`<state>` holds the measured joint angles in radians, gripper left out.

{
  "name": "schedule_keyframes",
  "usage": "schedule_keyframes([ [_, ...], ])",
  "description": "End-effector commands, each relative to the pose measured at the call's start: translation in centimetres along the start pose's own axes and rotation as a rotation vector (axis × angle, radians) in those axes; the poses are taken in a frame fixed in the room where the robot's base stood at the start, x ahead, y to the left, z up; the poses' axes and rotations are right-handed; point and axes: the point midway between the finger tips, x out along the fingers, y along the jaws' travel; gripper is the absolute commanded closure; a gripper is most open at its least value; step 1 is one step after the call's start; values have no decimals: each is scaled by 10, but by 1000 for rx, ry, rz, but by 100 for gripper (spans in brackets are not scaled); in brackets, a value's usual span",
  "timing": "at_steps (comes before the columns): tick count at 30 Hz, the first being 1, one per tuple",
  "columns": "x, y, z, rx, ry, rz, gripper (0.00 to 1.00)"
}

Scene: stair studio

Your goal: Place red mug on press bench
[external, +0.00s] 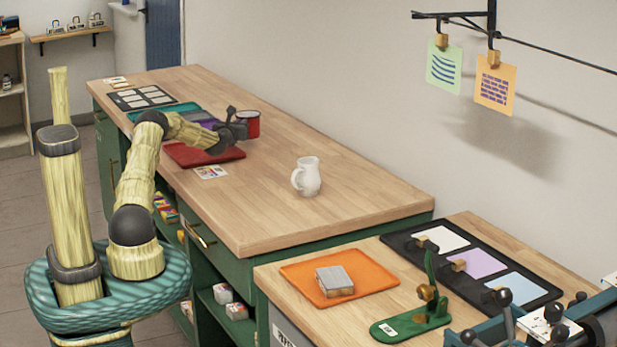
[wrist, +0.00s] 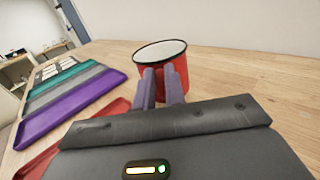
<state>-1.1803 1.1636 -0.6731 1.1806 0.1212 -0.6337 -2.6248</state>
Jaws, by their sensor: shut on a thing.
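The red mug (external: 252,122) has a white inside and a dark rim. It stands upright on, or just above, the long wooden bench near the red tray; I cannot tell whether it touches the wood. In the wrist view the mug (wrist: 176,66) is straight ahead of my gripper (wrist: 162,88), whose two purple fingers are shut on its near side. My gripper (external: 236,122) also shows in the external view, at the mug's left. The nearer, lower wooden bench (external: 270,282) at the front right holds a green press (external: 412,318).
A white pitcher (external: 307,177) stands on the long bench, right of the mug. Purple, grey and teal trays (wrist: 75,105) lie to the left. The lower bench carries an orange tray (external: 374,281) with a grey block and a black tray of coloured cards.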

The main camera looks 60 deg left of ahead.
Motion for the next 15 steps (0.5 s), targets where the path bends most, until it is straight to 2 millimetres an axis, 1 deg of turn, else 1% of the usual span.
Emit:
schedule_keyframes([
  [1,0,0,-9,1,2,0,100],
  [3,0,0,-18,1,1,0,100],
  [5,0,0,-22,0,0,0,100],
  [15,0,0,-25,0,-1,0,100],
])
